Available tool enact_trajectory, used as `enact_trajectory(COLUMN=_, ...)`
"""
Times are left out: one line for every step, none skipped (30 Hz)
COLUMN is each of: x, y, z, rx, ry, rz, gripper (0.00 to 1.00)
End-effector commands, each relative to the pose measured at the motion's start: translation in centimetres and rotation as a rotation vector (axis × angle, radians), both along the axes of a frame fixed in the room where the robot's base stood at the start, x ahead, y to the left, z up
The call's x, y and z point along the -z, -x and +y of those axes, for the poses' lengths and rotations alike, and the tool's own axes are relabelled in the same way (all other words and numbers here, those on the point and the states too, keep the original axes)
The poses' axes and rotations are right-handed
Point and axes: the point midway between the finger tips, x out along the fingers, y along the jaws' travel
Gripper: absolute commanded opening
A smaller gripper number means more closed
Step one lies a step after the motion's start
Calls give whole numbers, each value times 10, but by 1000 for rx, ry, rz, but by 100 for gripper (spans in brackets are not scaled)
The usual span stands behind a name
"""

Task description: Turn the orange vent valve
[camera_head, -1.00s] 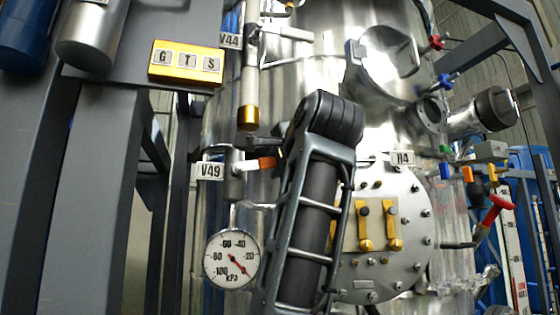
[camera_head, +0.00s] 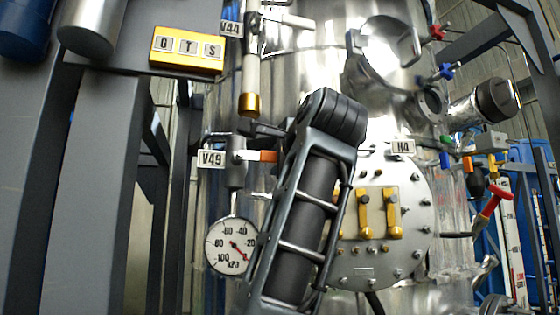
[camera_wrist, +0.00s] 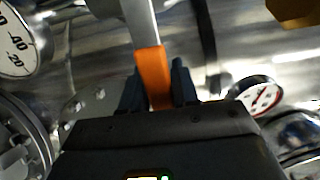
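The orange vent valve handle (camera_head: 262,156) is a short orange lever at the valve beside the V49 label (camera_head: 211,158), left of the arm in the head view. It points right and lies roughly level there. In the wrist view the orange handle (camera_wrist: 152,75) runs down from a pale metal stem into my gripper (camera_wrist: 158,88). The dark fingers sit close on either side of it and appear shut on it. The handle's lower end is hidden behind the gripper body. In the head view my arm hides the fingertips.
A round pressure gauge (camera_head: 232,246) hangs below the valve, and a pipe with a brass end (camera_head: 250,104) is above. A bolted round hatch (camera_head: 378,215) with yellow brackets is to the right. Grey frame posts (camera_head: 95,190) stand at the left.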

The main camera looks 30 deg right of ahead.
Motion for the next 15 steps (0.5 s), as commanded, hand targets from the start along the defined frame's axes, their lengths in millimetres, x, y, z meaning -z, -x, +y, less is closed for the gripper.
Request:
enact_trajectory(x=4, y=0, z=-3, rx=5, ry=-6, rz=6, gripper=33)
enact_trajectory(x=4, y=0, z=-3, rx=5, ry=-5, rz=6, gripper=36)
enact_trajectory(x=3, y=0, z=-2, rx=5, ry=-5, rz=5, gripper=40)
enact_trajectory(x=3, y=0, z=-2, rx=4, ry=-4, rz=5, gripper=42)
enact_trajectory(x=3, y=0, z=-2, rx=4, ry=-3, rz=4, gripper=45)
enact_trajectory(x=3, y=0, z=-2, rx=3, ry=-2, rz=5, gripper=49)
enact_trajectory(x=3, y=0, z=-2, rx=3, ry=-2, rz=4, gripper=49)
enact_trajectory(x=2, y=0, z=-1, rx=3, ry=-2, rz=4, gripper=49)
enact_trajectory(x=2, y=0, z=-1, rx=2, ry=-2, rz=4, gripper=49)
enact_trajectory(x=2, y=0, z=-1, rx=2, ry=-1, rz=3, gripper=49)
enact_trajectory(x=2, y=0, z=-1, rx=2, ry=-1, rz=3, gripper=49)
enact_trajectory(x=2, y=0, z=-1, rx=2, ry=-1, rz=3, gripper=49)
enact_trajectory(x=2, y=1, z=-1, rx=2, ry=-1, rz=3, gripper=49)
enact_trajectory(x=2, y=1, z=0, rx=1, ry=-1, rz=2, gripper=49)
enact_trajectory(x=2, y=3, z=0, rx=1, ry=-1, rz=2, gripper=49)
